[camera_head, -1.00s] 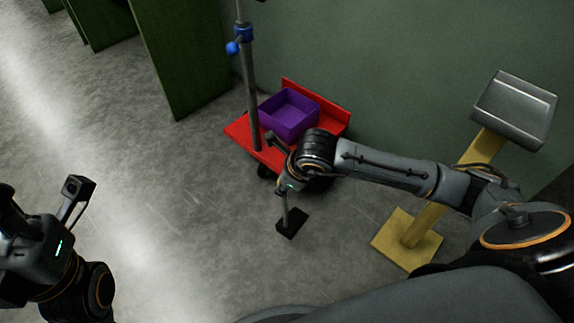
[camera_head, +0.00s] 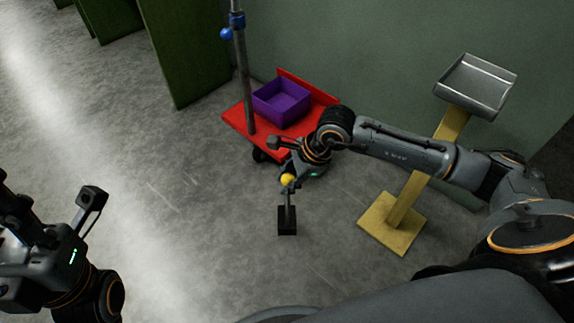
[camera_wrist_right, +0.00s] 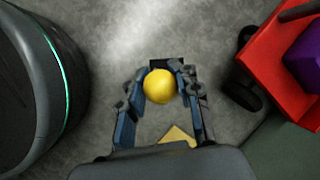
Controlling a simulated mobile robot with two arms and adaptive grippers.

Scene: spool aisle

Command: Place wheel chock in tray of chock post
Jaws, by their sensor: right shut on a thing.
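The wheel chock shows in the head view as a black block (camera_head: 287,221) with a thin upright rod and a yellow ball (camera_head: 288,180) on top. My right gripper (camera_head: 289,186) is shut on the handle by the ball; in the right wrist view the yellow ball (camera_wrist_right: 160,86) sits between both fingers. I cannot tell whether the block touches the floor. The chock post (camera_head: 407,205) is yellow, with an empty-looking grey metal tray (camera_head: 475,86) on top, right of and beyond the gripper. My left gripper's body (camera_head: 40,255) is at the left edge; its fingers are not clear.
A red cart (camera_head: 322,101) with a purple bin (camera_head: 282,103) and a grey pole (camera_head: 243,80) stands behind the right gripper, against the green wall (camera_head: 370,50). Green panels (camera_head: 182,50) stand at the back left. The floor at left and centre is clear.

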